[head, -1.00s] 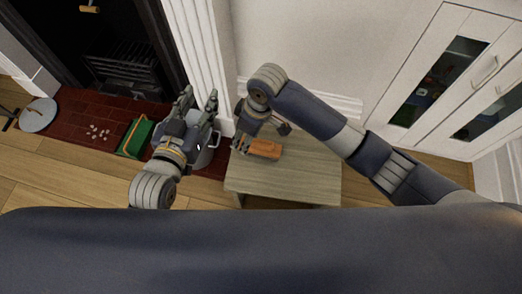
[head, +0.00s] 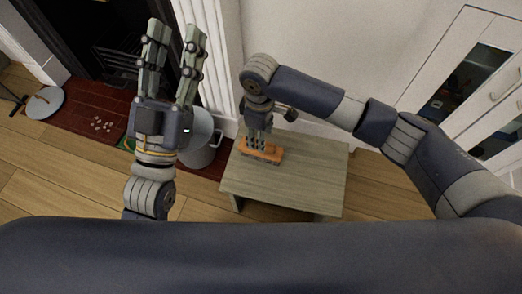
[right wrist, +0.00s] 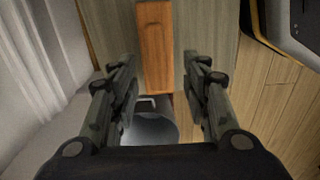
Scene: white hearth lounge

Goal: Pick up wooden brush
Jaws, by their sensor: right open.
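The wooden brush (head: 271,149), an orange-brown block, lies on the small wooden table (head: 290,185) near its left side. It also shows in the right wrist view (right wrist: 155,55), long and upright in the picture, between the open fingers. My right gripper (head: 262,143) points down at the brush with its fingers open; in the head view they cover part of it. In the right wrist view the right gripper (right wrist: 160,72) has a finger on each side of the brush, with gaps visible. My left gripper (head: 176,32) is open and empty, left of the table.
A grey metal bucket (head: 203,135) stands left of the table, beside the white fireplace pillar (head: 214,60). The red brick hearth (head: 75,113) lies at the left. A white cabinet (head: 460,50) stands at the right. The table's right part is bare.

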